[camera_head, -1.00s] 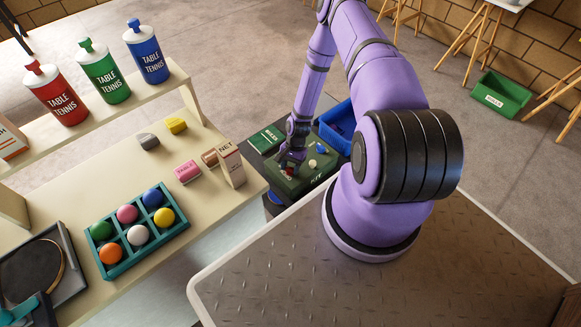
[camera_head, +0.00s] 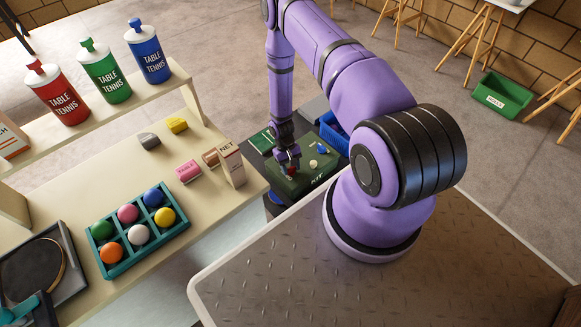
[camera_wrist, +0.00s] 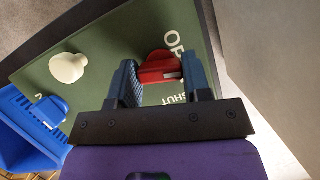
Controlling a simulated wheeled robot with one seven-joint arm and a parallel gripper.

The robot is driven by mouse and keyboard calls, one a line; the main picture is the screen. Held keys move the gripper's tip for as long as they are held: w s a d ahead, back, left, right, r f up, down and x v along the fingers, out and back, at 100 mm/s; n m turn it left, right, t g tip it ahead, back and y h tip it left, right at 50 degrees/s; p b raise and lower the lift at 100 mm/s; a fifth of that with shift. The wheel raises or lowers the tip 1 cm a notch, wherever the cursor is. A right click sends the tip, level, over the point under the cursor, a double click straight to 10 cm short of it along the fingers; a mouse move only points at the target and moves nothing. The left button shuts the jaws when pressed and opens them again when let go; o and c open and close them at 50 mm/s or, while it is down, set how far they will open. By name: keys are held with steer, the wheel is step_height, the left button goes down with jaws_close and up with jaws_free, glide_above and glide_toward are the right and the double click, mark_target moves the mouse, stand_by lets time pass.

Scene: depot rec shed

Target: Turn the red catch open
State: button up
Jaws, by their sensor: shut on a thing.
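The red catch (camera_wrist: 158,68) sits on a dark green panel (camera_wrist: 110,60) in the wrist view. White lettering beside it reads "OP", partly hidden, and "SHUT". My gripper (camera_wrist: 160,77) has its two dark fingers on either side of the catch and is shut on it. In the head view, my gripper (camera_head: 288,163) reaches down to the green kit panel (camera_head: 305,180), and a bit of red shows at its tips. A cream knob (camera_wrist: 68,67) and a blue knob (camera_wrist: 49,109) are on the same panel, to the left of the catch.
A blue bin (camera_head: 334,132) stands behind the panel. The cream bench (camera_head: 110,170) at left holds a teal ball tray (camera_head: 118,262), a net box (camera_head: 231,165) and small blocks. Open floor lies beyond.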

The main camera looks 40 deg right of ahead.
steer(key=shift+n+h, duration=0.4)
steer(key=shift+n, duration=0.8)
steer(key=o, duration=0.9)
steer(key=v, duration=1)
steer(key=shift+w+a+r, duration=0.1)
steer(key=shift+w+r, duration=0.05)
steer(key=shift+r, duration=0.25)
